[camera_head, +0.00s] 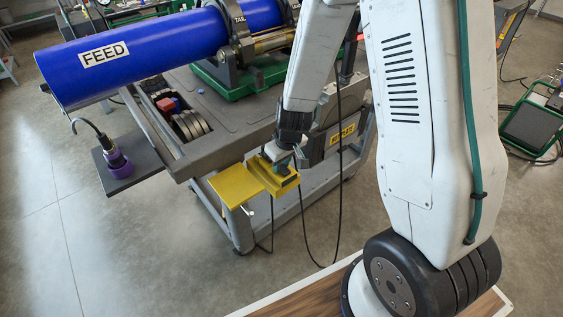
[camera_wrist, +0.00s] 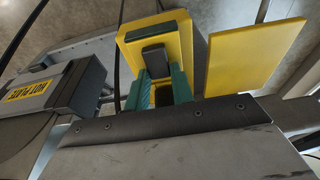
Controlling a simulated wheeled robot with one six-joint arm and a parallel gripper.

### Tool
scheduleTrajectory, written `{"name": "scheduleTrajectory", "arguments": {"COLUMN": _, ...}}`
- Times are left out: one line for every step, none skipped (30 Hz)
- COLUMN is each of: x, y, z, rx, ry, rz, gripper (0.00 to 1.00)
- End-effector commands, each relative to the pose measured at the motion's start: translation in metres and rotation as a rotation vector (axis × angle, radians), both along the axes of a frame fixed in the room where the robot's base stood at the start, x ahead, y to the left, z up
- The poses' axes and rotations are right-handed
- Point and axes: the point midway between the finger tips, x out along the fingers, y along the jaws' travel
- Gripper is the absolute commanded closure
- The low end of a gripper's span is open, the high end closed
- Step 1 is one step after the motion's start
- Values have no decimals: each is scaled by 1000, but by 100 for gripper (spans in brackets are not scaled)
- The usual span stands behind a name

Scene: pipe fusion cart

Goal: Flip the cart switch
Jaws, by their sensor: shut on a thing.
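The cart switch is a yellow box (camera_head: 282,188) with a dark switch part, on the near side of the cart (camera_head: 232,148). In the wrist view the yellow box (camera_wrist: 182,30) is at top centre, with the black switch lever (camera_wrist: 153,57) on its face. An open yellow cover plate (camera_head: 235,187) stands out beside it; it also shows in the wrist view (camera_wrist: 252,55). My gripper (camera_head: 286,166) is at the box, its green fingers (camera_wrist: 156,85) on either side of the dark switch part and shut on it. The exact contact is partly hidden.
A blue pipe marked FEED (camera_head: 140,55) lies across the cart top. A purple-handled tool (camera_head: 117,160) stands on a dark side shelf (camera_head: 128,180) at left. Black cables hang near the box; the floor at left is clear.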

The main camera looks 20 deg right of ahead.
Motion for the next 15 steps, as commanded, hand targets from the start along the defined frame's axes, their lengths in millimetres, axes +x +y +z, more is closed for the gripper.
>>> {"name": "scheduleTrajectory", "arguments": {"x": 1, "y": 1, "z": 1, "rx": 1, "ry": -1, "rz": 1, "gripper": 99}}
{"name": "scheduleTrajectory", "arguments": {"x": 1, "y": 1, "z": 1, "rx": 0, "ry": -1, "rz": 1, "gripper": 99}}
{"name": "scheduleTrajectory", "arguments": {"x": 1, "y": 0, "z": 1, "rx": 0, "ry": -1, "rz": 0, "gripper": 99}}
{"name": "scheduleTrajectory", "arguments": {"x": 1, "y": 0, "z": 1, "rx": 0, "ry": -1, "rz": 0, "gripper": 99}}
{"name": "scheduleTrajectory", "arguments": {"x": 1, "y": 0, "z": 1, "rx": 1, "ry": -1, "rz": 0, "gripper": 99}}
{"name": "scheduleTrajectory", "arguments": {"x": 1, "y": 0, "z": 1, "rx": 1, "ry": -1, "rz": 0, "gripper": 99}}
{"name": "scheduleTrajectory", "arguments": {"x": 1, "y": 0, "z": 1, "rx": 1, "ry": -1, "rz": 0, "gripper": 74}}
{"name": "scheduleTrajectory", "arguments": {"x": 1, "y": 0, "z": 1, "rx": 1, "ry": -1, "rz": 0, "gripper": 65}}
{"name": "scheduleTrajectory", "arguments": {"x": 1, "y": 0, "z": 1, "rx": 1, "ry": -1, "rz": 0, "gripper": 55}}
{"name": "scheduleTrajectory", "arguments": {"x": 1, "y": 0, "z": 1, "rx": 1, "ry": -1, "rz": 0, "gripper": 55}}
{"name": "scheduleTrajectory", "arguments": {"x": 1, "y": 0, "z": 1, "rx": 1, "ry": 0, "rz": 0, "gripper": 55}}
{"name": "scheduleTrajectory", "arguments": {"x": 1, "y": -1, "z": 0, "rx": 0, "ry": 0, "rz": -1, "gripper": 55}}
{"name": "scheduleTrajectory", "arguments": {"x": 0, "y": -1, "z": 0, "rx": 0, "ry": 0, "rz": -1, "gripper": 55}}
{"name": "scheduleTrajectory", "arguments": {"x": 0, "y": -2, "z": 0, "rx": 0, "ry": 0, "rz": -2, "gripper": 55}}
{"name": "scheduleTrajectory", "arguments": {"x": 0, "y": -2, "z": 0, "rx": 0, "ry": 0, "rz": -2, "gripper": 55}}
